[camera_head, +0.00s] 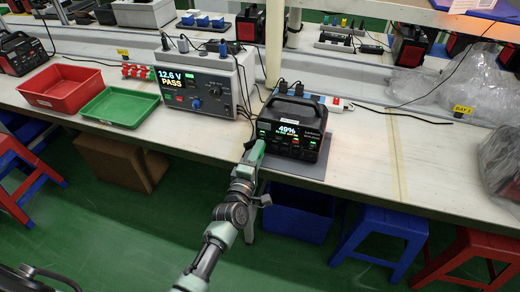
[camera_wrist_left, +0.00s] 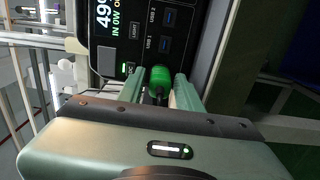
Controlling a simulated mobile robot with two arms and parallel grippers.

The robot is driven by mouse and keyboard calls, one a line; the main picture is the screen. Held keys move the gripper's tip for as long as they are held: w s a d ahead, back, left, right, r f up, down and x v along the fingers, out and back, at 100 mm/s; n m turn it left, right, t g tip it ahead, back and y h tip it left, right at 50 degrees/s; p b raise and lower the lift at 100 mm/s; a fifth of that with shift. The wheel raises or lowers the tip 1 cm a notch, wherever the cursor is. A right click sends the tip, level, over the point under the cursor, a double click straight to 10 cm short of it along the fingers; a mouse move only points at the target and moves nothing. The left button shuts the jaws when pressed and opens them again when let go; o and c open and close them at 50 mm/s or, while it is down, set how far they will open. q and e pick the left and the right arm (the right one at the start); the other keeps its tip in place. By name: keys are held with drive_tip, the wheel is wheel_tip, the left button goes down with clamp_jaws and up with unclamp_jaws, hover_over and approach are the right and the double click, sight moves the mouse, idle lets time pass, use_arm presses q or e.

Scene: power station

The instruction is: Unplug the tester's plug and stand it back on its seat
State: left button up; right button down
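The black power station (camera_head: 290,125) stands on a grey mat at the bench's front edge, its display reading 49%. The tester (camera_head: 205,85), a grey box showing 12.6 V PASS, stands to its left. My left gripper (camera_head: 255,150) is at the station's front left. In the left wrist view a green ribbed plug (camera_wrist_left: 159,80) sits at the station's front panel (camera_wrist_left: 150,40). My left gripper's fingers (camera_wrist_left: 159,90) stand on both sides of the plug, with narrow gaps showing; the gripper looks open. The plug's seat cannot be made out. My right gripper is not in view.
A red bin (camera_head: 62,90) and a green tray (camera_head: 120,106) stand left of the tester.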

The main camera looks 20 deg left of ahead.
use_arm(q)
clamp_jaws()
drive_tip(key=shift+s, duration=0.3)
idle(0.5)
drive_tip(key=shift+s+a+p, duration=0.1)
drive_tip(key=shift+s+p, duration=0.75)
drive_tip(key=shift+s, duration=1)
